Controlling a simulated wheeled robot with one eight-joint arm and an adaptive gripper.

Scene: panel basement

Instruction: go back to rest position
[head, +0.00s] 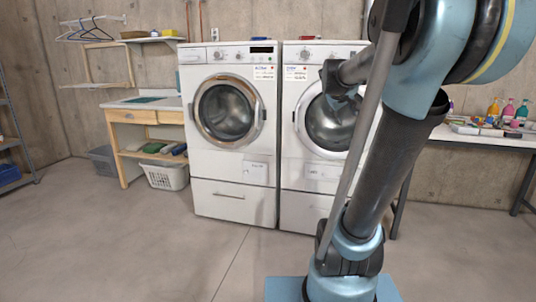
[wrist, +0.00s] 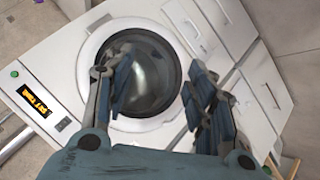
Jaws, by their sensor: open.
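My gripper (wrist: 160,88) is open and empty in the wrist view, its two blue-grey fingers spread apart. Behind it is the round dark door (wrist: 145,72) of a white front-loading machine, seen tilted. The fingers overlap this front in the picture; I cannot tell the exact gap. In the head view my raised arm fills the right side and hides part of the right white machine (head: 300,165). The gripper cannot be made out clearly there. The left white machine (head: 230,155) is in full view with its door shut.
A wooden bench (head: 125,125) with a white laundry basket (head: 165,176) below stands left of the machines. A metal rack (head: 12,135) is at the far left. A white table (head: 490,138) with bottles (head: 507,108) stands at the right. The concrete floor (head: 110,240) in front is clear.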

